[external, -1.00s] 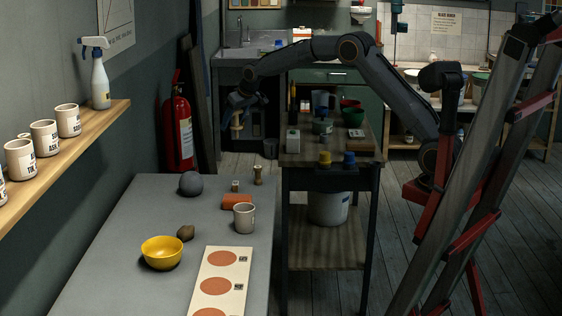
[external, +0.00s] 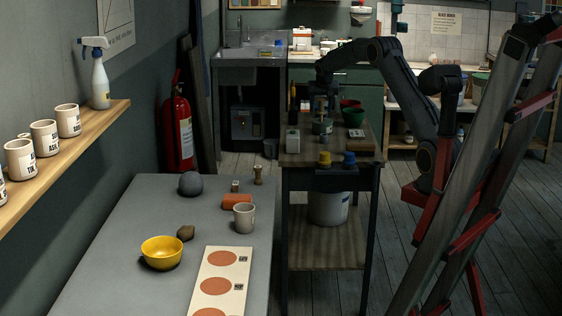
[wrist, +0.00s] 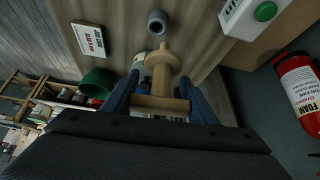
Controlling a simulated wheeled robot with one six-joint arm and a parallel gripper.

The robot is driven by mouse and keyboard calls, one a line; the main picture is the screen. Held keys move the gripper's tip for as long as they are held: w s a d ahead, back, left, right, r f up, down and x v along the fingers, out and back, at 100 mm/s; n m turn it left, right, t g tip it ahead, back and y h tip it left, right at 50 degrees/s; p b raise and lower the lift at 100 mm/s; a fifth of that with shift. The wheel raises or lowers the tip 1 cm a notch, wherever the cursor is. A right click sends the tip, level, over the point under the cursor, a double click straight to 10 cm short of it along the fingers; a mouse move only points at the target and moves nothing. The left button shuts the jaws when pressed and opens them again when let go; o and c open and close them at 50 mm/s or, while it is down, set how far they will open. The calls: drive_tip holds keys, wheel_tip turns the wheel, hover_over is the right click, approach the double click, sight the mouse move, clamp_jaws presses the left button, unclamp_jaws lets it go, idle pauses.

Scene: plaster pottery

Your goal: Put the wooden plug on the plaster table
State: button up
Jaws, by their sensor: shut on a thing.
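The wooden plug (wrist: 160,66) is pale tan with a stepped, turned shape and a wide bar-like end. My gripper (wrist: 160,98) is shut on it, with a blue finger on each side, in the wrist view. In the external view my gripper (external: 322,90) hangs above the wooden-topped cart (external: 300,158), among the things on it. The plug is small and partly hidden there, and I cannot tell whether it touches anything. A grey table (external: 120,230) stands at the front left. No label shows which surface is the plaster table.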

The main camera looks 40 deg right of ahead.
drive_tip(key=s+d+m, duration=0.1)
drive_tip(key=s+d, duration=0.1)
drive_tip(key=d, duration=0.3)
drive_tip(key=shift+w+a+f+p, duration=0.1)
drive_tip(key=shift+f+p, duration=0.55)
drive_tip(key=shift+f, duration=1.9)
drive_tip(key=shift+a+f+p, duration=0.1)
drive_tip(key=shift+f+p, duration=0.55)
drive_tip(key=shift+f, duration=1.9)
drive_tip(key=shift+f, duration=0.1)
drive_tip(key=shift+f, duration=0.1)
drive_tip(key=o, duration=0.9)
drive_tip(key=shift+o, duration=0.6)
